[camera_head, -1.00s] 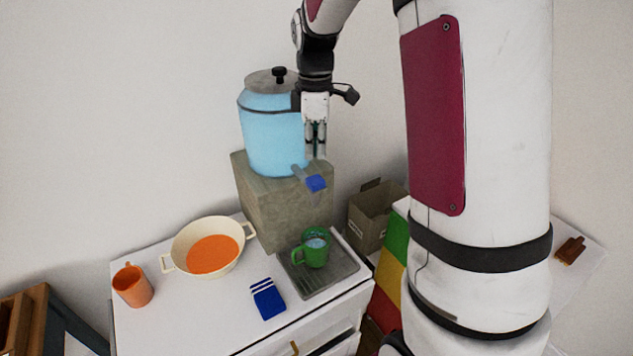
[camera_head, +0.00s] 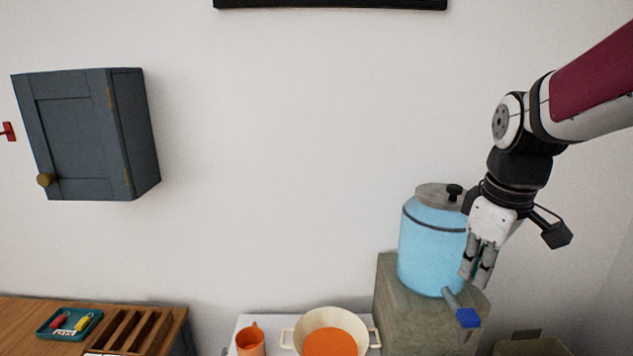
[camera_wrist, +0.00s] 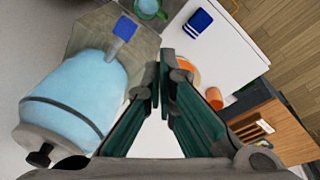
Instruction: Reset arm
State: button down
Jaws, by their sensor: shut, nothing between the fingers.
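My gripper (camera_head: 475,280) hangs pointing down at the right of the head view, just in front of and beside the blue drink dispenser (camera_head: 428,252). Its fingers are together with nothing between them. In the wrist view my gripper (camera_wrist: 160,75) shows its fingertips meeting, with the dispenser (camera_wrist: 75,95) to their left. The dispenser has a grey lid with a black knob and a tap with a blue lever (camera_head: 467,318). It stands on a stone-like block (camera_head: 390,300).
A cream pan (camera_head: 375,338) and an orange mug (camera_head: 250,342) sit on the white counter. The wrist view shows a green mug (camera_wrist: 148,8) and a blue cloth (camera_wrist: 197,22). A grey wall cabinet (camera_head: 85,135) hangs left. The wall between is clear.

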jog(key=s+a+r+m+t, duration=0.1)
jog(key=s+a+m, duration=0.2)
jog(key=s, duration=0.4)
jog(key=s+a+r+m+t+b, duration=0.1)
jog(key=s+a+m+t, duration=0.1)
jog(key=s, duration=0.5)
jog(key=shift+s+a+m, duration=0.15)
jog(key=shift+a+m, duration=0.5)
jog(key=shift+m, duration=0.55)
